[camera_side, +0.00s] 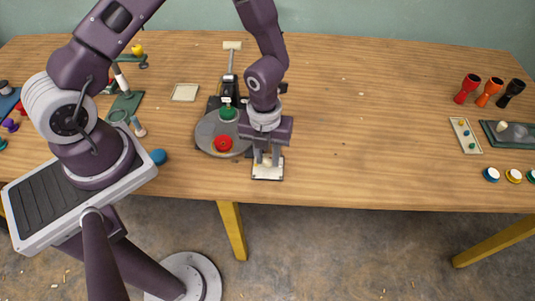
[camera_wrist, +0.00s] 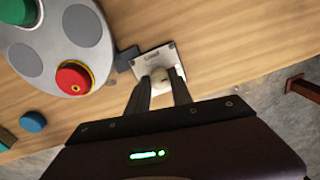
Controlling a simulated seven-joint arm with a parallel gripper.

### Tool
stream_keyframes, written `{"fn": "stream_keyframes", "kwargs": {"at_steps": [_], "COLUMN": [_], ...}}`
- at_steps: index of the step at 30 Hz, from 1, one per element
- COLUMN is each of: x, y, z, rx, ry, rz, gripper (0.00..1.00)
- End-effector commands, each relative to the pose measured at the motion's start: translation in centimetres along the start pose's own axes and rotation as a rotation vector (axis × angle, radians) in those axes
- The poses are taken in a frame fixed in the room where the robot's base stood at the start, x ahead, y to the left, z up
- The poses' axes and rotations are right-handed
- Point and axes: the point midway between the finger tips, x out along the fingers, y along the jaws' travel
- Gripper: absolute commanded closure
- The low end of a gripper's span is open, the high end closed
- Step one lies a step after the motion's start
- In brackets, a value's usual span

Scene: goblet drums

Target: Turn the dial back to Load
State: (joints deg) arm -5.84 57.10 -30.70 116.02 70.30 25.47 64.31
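The dial (camera_wrist: 163,78) is a small cream knob on a square white plate (camera_wrist: 147,65). The plate bears a small dark word at its far edge that looks like "Load". In the side view the plate (camera_side: 268,175) lies at the table's front edge. My gripper (camera_side: 268,160) points straight down over it, with its two fingers on either side of the dial. In the wrist view the fingers (camera_wrist: 161,85) flank the knob closely. I cannot tell whether they touch or grip it. The dial's pointer direction is not clear.
A grey turntable (camera_side: 205,142) with a green drum (camera_side: 228,112) and a red one (camera_side: 223,143) stands just left of my gripper. A blue cap (camera_side: 158,156) lies further left. Goblet drums (camera_side: 490,92) stand far right.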

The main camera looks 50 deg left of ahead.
Motion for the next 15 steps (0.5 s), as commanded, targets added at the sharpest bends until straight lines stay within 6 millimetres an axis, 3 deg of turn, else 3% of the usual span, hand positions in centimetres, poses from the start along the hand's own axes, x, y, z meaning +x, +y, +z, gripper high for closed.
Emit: {"fn": "stream_keyframes", "kwargs": {"at_steps": [2,15], "x": [-0.02,-0.06], "y": [-0.01,-0.03], "z": [0.00,0.01], "rx": [0.000,-0.079], "ry": [0.000,-0.005], "rz": [0.000,0.000], "gripper": [1.00,1.00]}}
